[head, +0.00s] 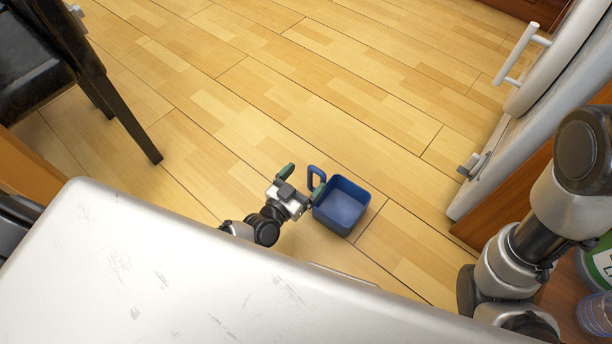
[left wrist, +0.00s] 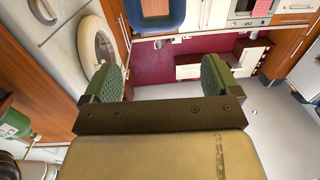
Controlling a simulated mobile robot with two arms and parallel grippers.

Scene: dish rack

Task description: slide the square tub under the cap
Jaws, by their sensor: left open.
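The square blue tub (head: 343,203) shows in the head view, below the middle, with its open top facing up and a loop handle (head: 311,177) on its left side. My left gripper (head: 302,181) is open beside the handle, with green pads apart and the right finger close to or overlapping the handle. In the left wrist view the open fingers (left wrist: 160,79) have nothing between them, and a blue part of the tub (left wrist: 155,28) shows beyond them at the top. I cannot make out a cap in either view. My right gripper is out of view.
A white surface (head: 200,280) fills the lower left of the head view. A dark chair (head: 125,110) stands at upper left. A white appliance with a handle (head: 520,55) is at right. A green container (head: 603,262) stands at the right edge. The wooden floor between is clear.

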